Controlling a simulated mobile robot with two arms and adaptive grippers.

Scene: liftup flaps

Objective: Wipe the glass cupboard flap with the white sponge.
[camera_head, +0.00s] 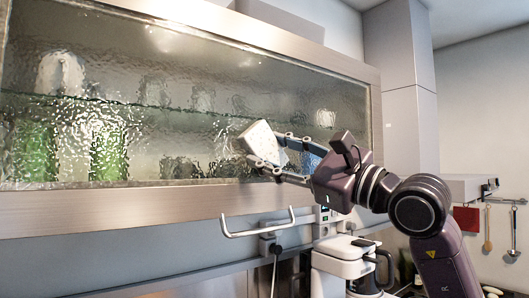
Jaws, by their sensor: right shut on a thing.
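The glass cupboard flap (190,100) fills the upper left of the head view. It is a textured pane in a light metal frame, and it hangs shut. Blurred green and pale items show behind the glass. My right gripper (272,156) is in front of the pane's lower right part. It is shut on the white sponge (261,141), which is tilted. The sponge is at or close to the glass; I cannot tell whether it touches. A blue patch shows between the fingers. My left gripper is not in view.
A bar handle (258,228) sticks out below the flap's lower frame. A white kitchen machine (343,258) stands on the counter under my right arm. Utensils (487,230) and a red board (466,217) hang on the right wall. The space before the pane's left part is clear.

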